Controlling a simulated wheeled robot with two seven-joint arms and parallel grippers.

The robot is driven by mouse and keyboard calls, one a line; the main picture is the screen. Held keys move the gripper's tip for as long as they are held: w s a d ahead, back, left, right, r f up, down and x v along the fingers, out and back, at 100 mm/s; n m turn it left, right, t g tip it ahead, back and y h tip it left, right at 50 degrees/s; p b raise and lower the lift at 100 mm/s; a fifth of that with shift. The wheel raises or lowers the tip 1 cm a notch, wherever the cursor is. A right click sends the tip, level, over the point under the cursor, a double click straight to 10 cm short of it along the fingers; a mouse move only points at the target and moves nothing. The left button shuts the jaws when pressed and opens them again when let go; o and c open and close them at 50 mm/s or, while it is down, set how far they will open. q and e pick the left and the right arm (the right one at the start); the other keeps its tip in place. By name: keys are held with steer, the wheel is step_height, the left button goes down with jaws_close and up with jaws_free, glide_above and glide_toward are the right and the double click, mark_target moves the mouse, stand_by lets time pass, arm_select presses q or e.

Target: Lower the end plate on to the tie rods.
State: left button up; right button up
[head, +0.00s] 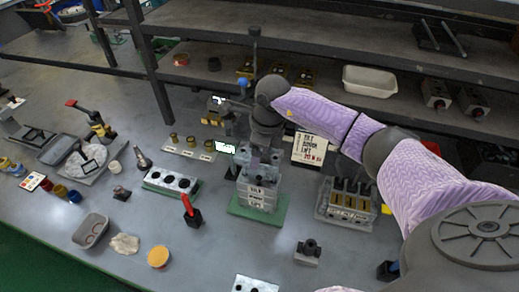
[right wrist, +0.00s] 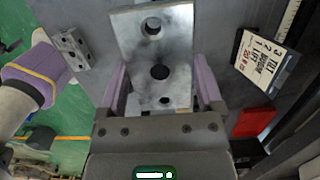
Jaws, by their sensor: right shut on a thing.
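My right gripper (head: 262,160) comes down over the grey valve block stack (head: 258,194), which stands on a green base (head: 240,211). In the right wrist view its purple fingers (right wrist: 162,92) are shut on the end plate (right wrist: 182,45), a silver metal plate with round holes. The plate lies flat between the fingers and above the stack. In the head view the gripper and stack crowd together, so I cannot tell whether the plate touches the stack. The tie rods are hidden or too small to make out. My left gripper is not in view.
A rack with brass-coloured parts (head: 346,203) stands to the right of the stack. A white block with dark holes (head: 171,183) and a red-handled tool (head: 189,208) are to the left. A sign (head: 309,149) stands behind. Shelves with a white tray (head: 369,81) line the back.

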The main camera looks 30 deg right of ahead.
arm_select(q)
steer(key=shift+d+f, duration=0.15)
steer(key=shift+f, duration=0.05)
arm_select(e)
steer(key=shift+f, duration=0.25)
arm_select(q)
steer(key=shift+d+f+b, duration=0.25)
steer(key=shift+b, duration=0.15)
arm_select(e)
steer(key=shift+f, duration=0.3)
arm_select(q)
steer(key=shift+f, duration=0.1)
arm_select(e)
steer(key=shift+f, duration=0.15)
arm_select(q)
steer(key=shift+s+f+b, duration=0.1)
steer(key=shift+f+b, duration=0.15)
steer(key=shift+b, duration=0.1)
arm_select(e)
steer(key=shift+f, duration=0.3)
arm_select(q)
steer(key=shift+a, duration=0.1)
arm_select(e)
steer(key=shift+f, duration=0.1)
